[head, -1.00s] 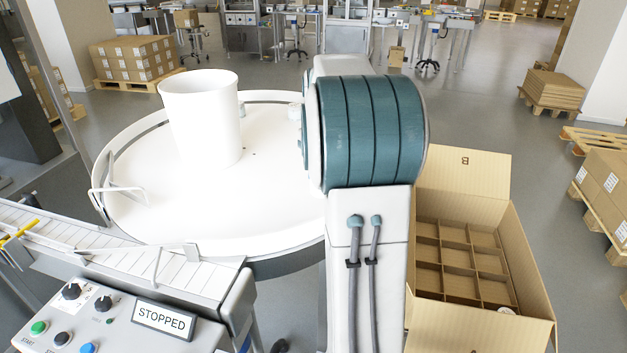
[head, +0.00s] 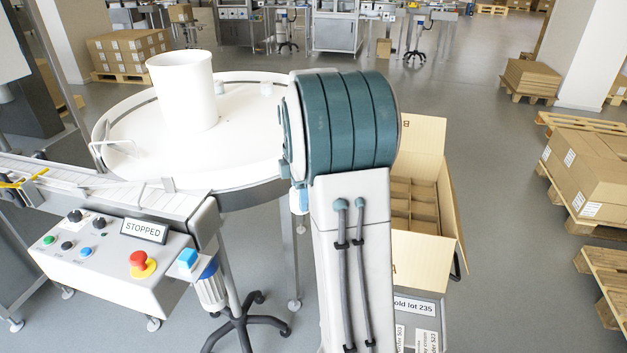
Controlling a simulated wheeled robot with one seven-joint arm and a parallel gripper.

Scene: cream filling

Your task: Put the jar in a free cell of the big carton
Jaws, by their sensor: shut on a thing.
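The big carton (head: 425,145) stands open at right of centre, partly hidden behind my arm. Its dividers make a grid of cells, and the cells I can see look empty. The left and near cells are covered by my arm and a flap. My gripper is not visible; my arm's large teal joint and white link fill the middle of the view. I cannot make out a held jar. A small white jar-like piece (head: 267,88) stands on the round white turntable, left of my arm.
The turntable (head: 120,150) carries a tall white drum (head: 187,92). A conveyor and a control box (head: 110,262) with a "STOPPED" sign are at left. A wheeled stand (head: 240,325) is below. Pallets of boxes (head: 590,170) are at right, with clear floor between them and the carton.

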